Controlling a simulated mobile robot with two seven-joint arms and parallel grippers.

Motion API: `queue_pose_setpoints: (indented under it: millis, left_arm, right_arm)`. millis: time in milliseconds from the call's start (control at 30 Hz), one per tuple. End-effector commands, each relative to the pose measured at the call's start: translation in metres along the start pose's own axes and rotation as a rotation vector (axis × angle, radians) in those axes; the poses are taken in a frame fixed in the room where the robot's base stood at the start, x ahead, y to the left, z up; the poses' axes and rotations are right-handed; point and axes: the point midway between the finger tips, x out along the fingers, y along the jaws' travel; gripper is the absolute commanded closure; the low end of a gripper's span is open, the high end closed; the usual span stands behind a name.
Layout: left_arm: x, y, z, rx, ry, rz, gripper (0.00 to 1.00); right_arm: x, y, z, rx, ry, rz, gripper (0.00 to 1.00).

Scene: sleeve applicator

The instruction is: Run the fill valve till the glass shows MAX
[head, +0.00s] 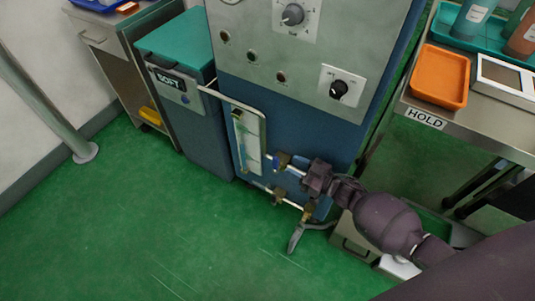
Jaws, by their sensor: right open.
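The sight glass (250,148) stands upright in a pale frame on the lower front of the blue and grey machine (300,113). Its level and any MAX mark are too small to read. Brass fittings (279,194) sit lower on the pipework; I cannot tell which one is the fill valve. My dark right gripper (298,167) reaches in from the lower right, open, with its tips close to the blue handle; contact cannot be told. My left gripper is out of view.
Dials (292,14) and a second knob (339,88) are on the machine's upper panel. A bin labelled SOFT (188,100) stands at left. A bench labelled HOLD (425,118), with an orange tray (440,76), stands at right. The green floor (150,230) in front is clear.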

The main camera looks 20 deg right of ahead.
Motion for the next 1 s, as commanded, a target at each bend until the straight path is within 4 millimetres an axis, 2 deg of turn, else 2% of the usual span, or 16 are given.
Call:
queue_pose_setpoints:
  millis: [300,500,700,933,1000]
  left_arm:
    - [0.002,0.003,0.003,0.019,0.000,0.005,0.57]
    - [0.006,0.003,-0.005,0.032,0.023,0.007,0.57]
    - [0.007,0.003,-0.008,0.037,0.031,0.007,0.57]
    - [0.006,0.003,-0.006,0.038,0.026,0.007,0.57]
    - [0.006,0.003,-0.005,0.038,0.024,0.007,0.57]
  right_arm:
    - [0.054,-0.002,0.004,0.004,-0.002,-0.001,0.60]
    - [0.076,-0.002,0.003,0.003,-0.003,0.000,0.60]
    - [0.084,-0.001,0.002,0.002,-0.003,0.001,0.60]
    - [0.085,-0.001,0.001,0.001,-0.002,0.001,0.60]
    - [0.085,-0.001,0.001,0.001,-0.002,0.001,0.69]
